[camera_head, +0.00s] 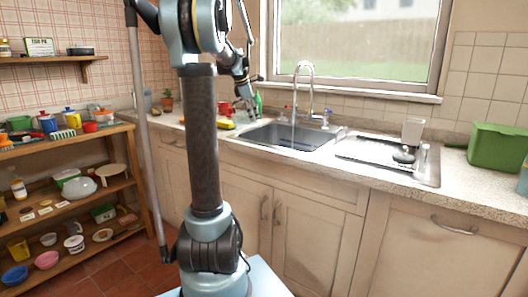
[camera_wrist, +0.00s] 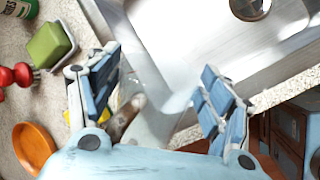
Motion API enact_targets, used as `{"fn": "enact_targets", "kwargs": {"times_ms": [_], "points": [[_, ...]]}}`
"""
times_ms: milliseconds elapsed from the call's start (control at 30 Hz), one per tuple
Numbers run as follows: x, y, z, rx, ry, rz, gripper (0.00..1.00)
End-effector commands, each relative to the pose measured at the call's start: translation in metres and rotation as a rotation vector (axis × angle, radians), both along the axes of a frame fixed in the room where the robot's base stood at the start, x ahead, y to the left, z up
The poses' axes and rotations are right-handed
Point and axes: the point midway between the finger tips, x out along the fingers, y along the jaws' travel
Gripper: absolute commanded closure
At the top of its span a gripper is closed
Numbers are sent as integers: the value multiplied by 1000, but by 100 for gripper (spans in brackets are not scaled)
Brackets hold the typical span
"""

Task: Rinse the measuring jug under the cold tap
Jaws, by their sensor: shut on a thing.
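My gripper (camera_wrist: 160,95) is shut on a clear, see-through vessel, which looks like the measuring jug (camera_wrist: 152,122). Its outline is faint between the spread fingers in the wrist view. In the head view my gripper (camera_head: 246,103) is above the counter at the sink's left end, and the jug is hard to make out. The steel sink (camera_head: 310,145) is to its right. The tall curved tap (camera_head: 311,78) stands behind the sink, with a thin pale streak below its spout. A blue handle (camera_head: 327,117) is on its right and a red one (camera_head: 286,111) on its left.
A green sponge in a holder (camera_wrist: 50,45), an orange dish (camera_wrist: 33,147) and red round objects (camera_wrist: 15,75) lie near my gripper. A pale cup (camera_head: 413,130) stands by the drainboard (camera_head: 370,153). A green box (camera_head: 495,147) is at far right.

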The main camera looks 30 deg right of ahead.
Motion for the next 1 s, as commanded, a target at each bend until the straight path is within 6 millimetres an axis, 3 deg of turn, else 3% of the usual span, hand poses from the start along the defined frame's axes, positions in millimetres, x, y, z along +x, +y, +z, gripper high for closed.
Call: {"fn": "enact_targets", "kwargs": {"times_ms": [567,1000], "points": [[8,14,12,-173,95,4,91],[16,29,24,-401,213,7,91]]}}
